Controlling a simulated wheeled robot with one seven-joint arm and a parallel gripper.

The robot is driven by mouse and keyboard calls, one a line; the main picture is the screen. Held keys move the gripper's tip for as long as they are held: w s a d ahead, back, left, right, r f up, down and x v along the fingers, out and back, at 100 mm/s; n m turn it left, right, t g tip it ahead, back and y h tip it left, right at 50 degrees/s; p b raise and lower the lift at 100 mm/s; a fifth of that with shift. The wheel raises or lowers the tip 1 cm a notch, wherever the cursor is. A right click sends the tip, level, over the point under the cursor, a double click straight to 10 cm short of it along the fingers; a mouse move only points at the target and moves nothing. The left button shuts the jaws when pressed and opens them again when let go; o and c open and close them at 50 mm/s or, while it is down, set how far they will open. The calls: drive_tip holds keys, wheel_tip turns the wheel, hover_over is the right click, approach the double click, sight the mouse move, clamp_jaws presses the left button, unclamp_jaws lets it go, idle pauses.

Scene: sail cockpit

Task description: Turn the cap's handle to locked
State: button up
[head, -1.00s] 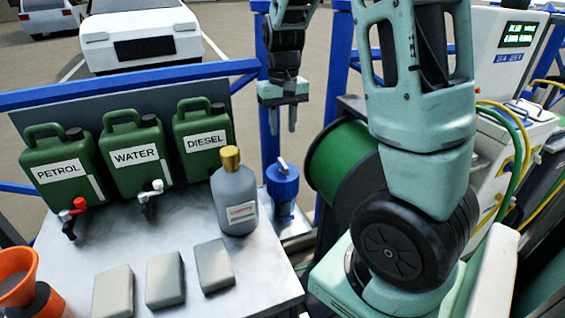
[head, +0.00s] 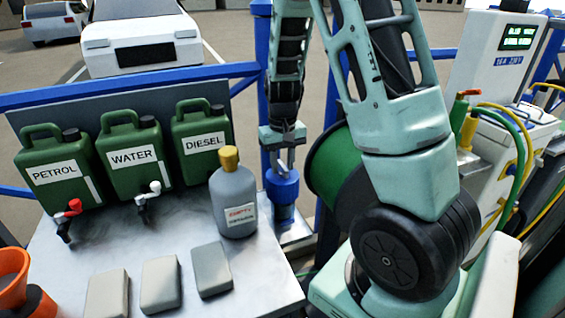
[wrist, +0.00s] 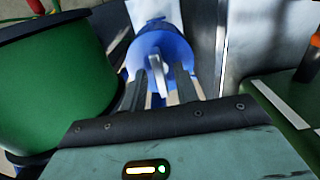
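The blue cap (head: 283,187) sits on top of a blue cylinder beside the table's right edge. In the wrist view the cap (wrist: 172,50) shows from above, with its pale handle (wrist: 157,78) standing up as a thin bar. My gripper (head: 284,166) points down directly over the cap. In the wrist view my gripper (wrist: 160,78) is open, one finger on each side of the handle, with gaps visible. The fingers hide part of the cap, and I cannot tell whether the tips touch it. No lock marking is legible.
A grey bottle with a yellow cap (head: 234,195) stands close left of the blue cap. A green hose reel (head: 335,165) is close on the right. Green cans (head: 133,158) and several grey blocks (head: 211,268) are on the table (head: 265,270).

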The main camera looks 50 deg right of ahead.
clamp_jaws()
drive_tip(key=m+p, duration=0.2)
drive_tip(key=shift+r+m+p, duration=0.2)
drive_tip(key=shift+m+p, duration=0.15)
drive_tip(key=shift+m, duration=0.05)
drive_tip(key=m+p, duration=0.3)
drive_tip(key=m, duration=0.1)
drive_tip(key=shift+m, duration=0.3)
drive_tip(key=m+p, duration=0.4)
drive_tip(key=m, duration=0.1)
drive_tip(key=m+p, duration=0.2)
drive_tip(key=m, duration=0.3)
drive_tip(key=shift+f+p, duration=0.15)
drive_tip(key=shift+p, duration=0.25)
drive_tip(key=shift+m, duration=0.4)
